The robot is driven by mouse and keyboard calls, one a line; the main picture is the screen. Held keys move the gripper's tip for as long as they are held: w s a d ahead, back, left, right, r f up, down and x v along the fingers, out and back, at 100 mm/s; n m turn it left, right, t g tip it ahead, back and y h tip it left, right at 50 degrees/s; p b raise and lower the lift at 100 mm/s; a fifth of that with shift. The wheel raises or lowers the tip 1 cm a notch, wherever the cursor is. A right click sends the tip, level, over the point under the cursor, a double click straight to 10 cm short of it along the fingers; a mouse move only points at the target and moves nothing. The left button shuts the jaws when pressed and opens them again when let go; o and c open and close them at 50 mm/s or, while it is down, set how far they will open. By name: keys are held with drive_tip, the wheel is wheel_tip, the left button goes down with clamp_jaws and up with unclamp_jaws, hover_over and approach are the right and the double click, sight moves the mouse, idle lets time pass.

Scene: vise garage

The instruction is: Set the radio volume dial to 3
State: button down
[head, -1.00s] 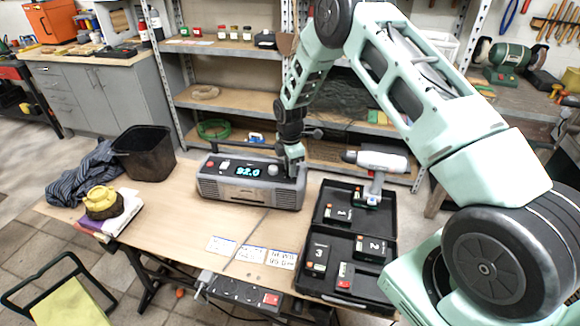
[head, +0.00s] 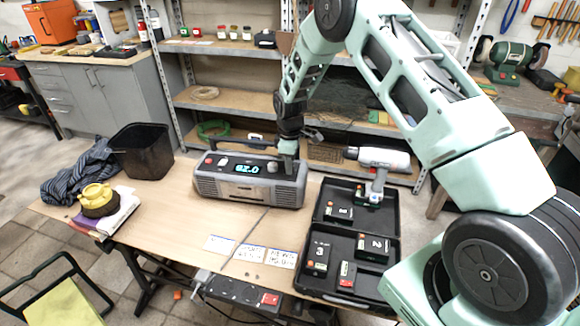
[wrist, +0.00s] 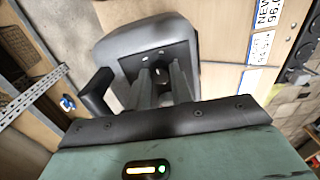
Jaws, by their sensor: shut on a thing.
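The grey radio (head: 240,192) stands upright at the back of the wooden table, with a lit digital display (head: 247,169) on its sloped top. It also shows in the wrist view (wrist: 135,45). My gripper (head: 288,172) reaches down onto the radio's top at its right end. In the wrist view its two fingers (wrist: 160,80) are close together against the radio, shut on a small part there, which I take for the volume dial. The dial is mostly hidden by the fingers, and its setting cannot be read.
An open black case (head: 327,240) with numbered battery packs lies right of the radio, and a drill (head: 383,160) stands at its back. Paper labels (head: 250,253) lie at the table's front. A black bin (head: 143,150) is at the left. The table's middle is mostly clear.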

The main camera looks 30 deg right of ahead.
drive_tip(key=m+b, duration=0.1)
drive_tip(key=m, duration=0.2)
drive_tip(key=shift+m, duration=0.4)
drive_tip(key=m, duration=0.3)
drive_tip(key=shift+m+b, duration=0.3)
drive_tip(key=shift+b, duration=0.05)
drive_tip(key=m, duration=0.3)
drive_tip(key=shift+m, duration=0.3)
drive_tip(key=shift+r+m+b, duration=0.1)
drive_tip(key=shift+m+b, duration=0.25)
drive_tip(key=shift+m, duration=1.25)
drive_tip(key=c, duration=1.2)
unclamp_jaws()
drive_tip(key=shift+c, duration=0.2)
wheel_tip(320, 180, up, 17)
drive_tip(key=b, duration=0.2)
drive_tip(key=shift+r, duration=0.15)
